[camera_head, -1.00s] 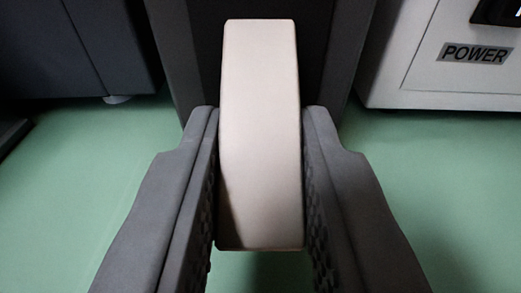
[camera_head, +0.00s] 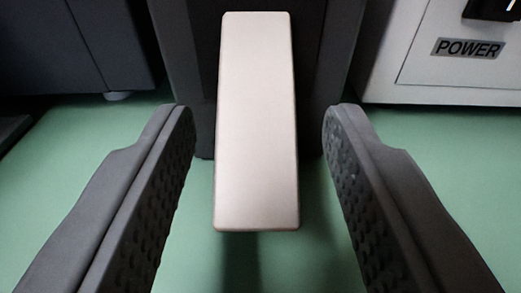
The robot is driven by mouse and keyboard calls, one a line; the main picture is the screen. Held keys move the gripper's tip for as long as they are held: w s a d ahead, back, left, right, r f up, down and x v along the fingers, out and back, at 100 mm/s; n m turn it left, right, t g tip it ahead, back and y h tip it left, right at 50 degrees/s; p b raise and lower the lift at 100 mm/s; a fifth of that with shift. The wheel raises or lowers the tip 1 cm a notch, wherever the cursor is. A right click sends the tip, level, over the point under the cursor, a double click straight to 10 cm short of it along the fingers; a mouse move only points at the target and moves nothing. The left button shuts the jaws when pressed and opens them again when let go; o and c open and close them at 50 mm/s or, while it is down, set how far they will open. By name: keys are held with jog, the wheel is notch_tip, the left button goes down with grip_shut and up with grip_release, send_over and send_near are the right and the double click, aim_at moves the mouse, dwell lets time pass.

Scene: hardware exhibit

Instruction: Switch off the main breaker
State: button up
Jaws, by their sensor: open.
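A pale beige breaker lever (camera_head: 257,130) stands out from the dark breaker housing (camera_head: 335,75) in the middle of the view. It slopes down toward me, with its lower end nearest. My gripper (camera_head: 260,115) is open, with one dark textured finger on each side of the lever. A clear gap shows between the lever and each finger, so neither touches it. The lower part of the housing is partly hidden behind the lever.
A white cabinet (camera_head: 400,85) with a POWER label (camera_head: 468,48) and a black part at its top edge stands at the right. A dark cabinet (camera_head: 70,50) stands at the left. The green floor (camera_head: 410,140) below is clear.

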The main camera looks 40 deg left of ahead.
jog(key=v, duration=1.7)
jog(key=shift+a+f, duration=0.1)
jog(key=s+a+r+m+g+h, duration=0.3)
jog(key=s+a+r+g+h, duration=0.15)
jog(key=s+a, duration=0.5)
jog(key=s+r+m+t+h, duration=0.2)
jog(key=s+r+t, duration=0.2)
jog(key=s+r, duration=0.3)
jog(key=s+r+m+t+h, duration=0.2)
jog(key=s+r, duration=0.5)
jog(key=r, duration=0.6)
jog(key=shift+s+a+r+t+h, duration=0.25)
jog(key=shift+t+h, duration=0.4)
jog(key=shift+t, duration=0.6)
jog(key=shift+f, duration=0.1)
jog(key=shift+c, duration=0.4)
